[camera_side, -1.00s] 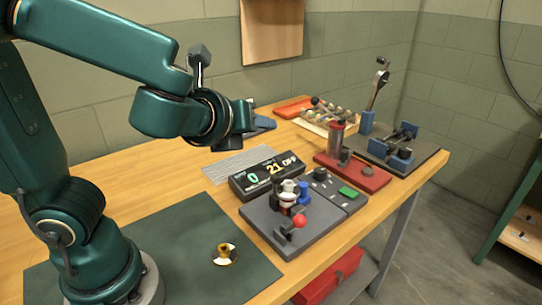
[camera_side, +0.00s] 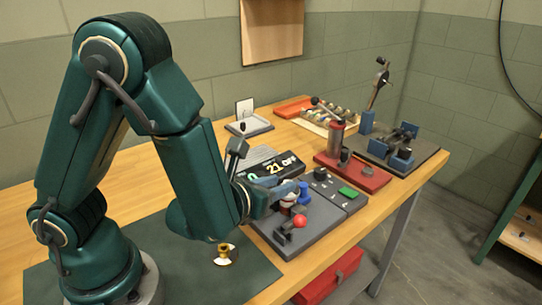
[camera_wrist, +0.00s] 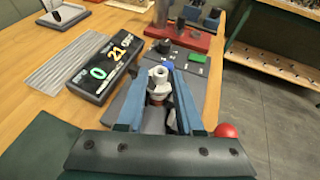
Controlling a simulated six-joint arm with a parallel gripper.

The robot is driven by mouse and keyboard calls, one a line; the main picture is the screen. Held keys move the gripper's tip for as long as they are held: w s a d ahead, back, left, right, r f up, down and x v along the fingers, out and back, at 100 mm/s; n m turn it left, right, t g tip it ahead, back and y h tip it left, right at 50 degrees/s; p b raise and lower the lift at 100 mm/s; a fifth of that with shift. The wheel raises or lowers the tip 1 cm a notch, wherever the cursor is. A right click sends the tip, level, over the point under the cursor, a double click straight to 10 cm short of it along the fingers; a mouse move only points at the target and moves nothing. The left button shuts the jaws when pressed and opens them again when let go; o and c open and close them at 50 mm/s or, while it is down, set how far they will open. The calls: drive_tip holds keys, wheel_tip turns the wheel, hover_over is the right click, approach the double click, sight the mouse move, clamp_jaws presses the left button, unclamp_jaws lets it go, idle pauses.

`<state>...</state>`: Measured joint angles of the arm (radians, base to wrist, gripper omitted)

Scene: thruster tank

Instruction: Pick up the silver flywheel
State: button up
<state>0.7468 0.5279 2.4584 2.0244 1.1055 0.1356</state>
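A silver-white round part (camera_wrist: 158,76), which looks like the flywheel, sits upright on the grey control base (camera_side: 267,231), beside a blue knob (camera_side: 304,190) and a red ball knob (camera_side: 299,221). In the side view my gripper (camera_side: 291,190) is low over the base and partly hides this part. In the wrist view my gripper's two blue fingers (camera_wrist: 158,88) are apart, one on each side of the silver part. Contact with it cannot be made out.
A display box (camera_wrist: 107,68) reading 0 and 21 stands left of the base. A small brass spool (camera_side: 225,255) is on the dark green mat (camera_side: 256,277). A red-based device (camera_side: 356,174) and a grey plate with blue blocks (camera_side: 425,157) stand farther right.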

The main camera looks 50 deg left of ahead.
drive_tip(key=shift+x, duration=2.6)
drive_tip(key=shift+f, duration=0.1)
clamp_jaws()
